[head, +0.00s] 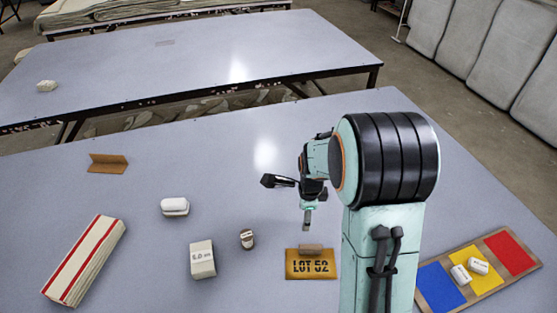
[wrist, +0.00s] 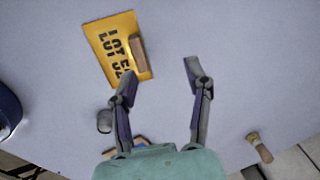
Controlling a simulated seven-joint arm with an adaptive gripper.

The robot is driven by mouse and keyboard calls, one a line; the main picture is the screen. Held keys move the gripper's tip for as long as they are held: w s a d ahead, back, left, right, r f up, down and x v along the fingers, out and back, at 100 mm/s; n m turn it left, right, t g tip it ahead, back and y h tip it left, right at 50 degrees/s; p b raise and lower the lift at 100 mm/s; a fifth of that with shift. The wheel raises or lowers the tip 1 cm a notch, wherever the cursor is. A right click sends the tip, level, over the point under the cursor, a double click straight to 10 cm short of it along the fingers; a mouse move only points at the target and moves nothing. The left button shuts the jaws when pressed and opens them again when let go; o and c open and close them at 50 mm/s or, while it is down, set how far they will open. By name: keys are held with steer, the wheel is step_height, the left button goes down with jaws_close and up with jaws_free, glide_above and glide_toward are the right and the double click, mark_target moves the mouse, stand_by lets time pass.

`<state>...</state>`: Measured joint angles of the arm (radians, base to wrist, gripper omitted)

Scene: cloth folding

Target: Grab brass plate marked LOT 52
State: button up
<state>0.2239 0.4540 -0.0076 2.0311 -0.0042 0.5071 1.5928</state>
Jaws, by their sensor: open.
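The yellow brass plate marked LOT 52 (head: 297,270) lies flat on the grey table, left of my arm's column in the head view. A small brown block-like grip (head: 311,249) stands at its far edge. The plate also shows in the wrist view (wrist: 103,40), upper left, with its brown grip (wrist: 138,55) at its right side. My gripper (head: 287,205) is open and empty, above the table and beyond the plate in the head view. In the wrist view its two fingers (wrist: 160,68) are spread, with the left fingertip close to the plate's lower end in the picture.
Left of the plate are a small brown-and-white item (head: 247,239), a white labelled block (head: 203,260), a white rounded item (head: 174,206) and a red-striped folded cloth (head: 85,261). A brown angled piece (head: 108,163) lies farther back. A blue-yellow-red board (head: 440,288) with white blocks is at right.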

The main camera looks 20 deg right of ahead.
steer(key=g, duration=0.2)
glide_above(311, 247)
steer(key=shift+m, duration=0.3)
step_height(311, 247, down, 6)
steer(key=shift+f, duration=0.1)
step_height(311, 247, down, 5)
steer(key=shift+r, duration=0.1)
steer(key=shift+f, duration=0.65)
steer(key=shift+c, duration=0.3)
jaws_close()
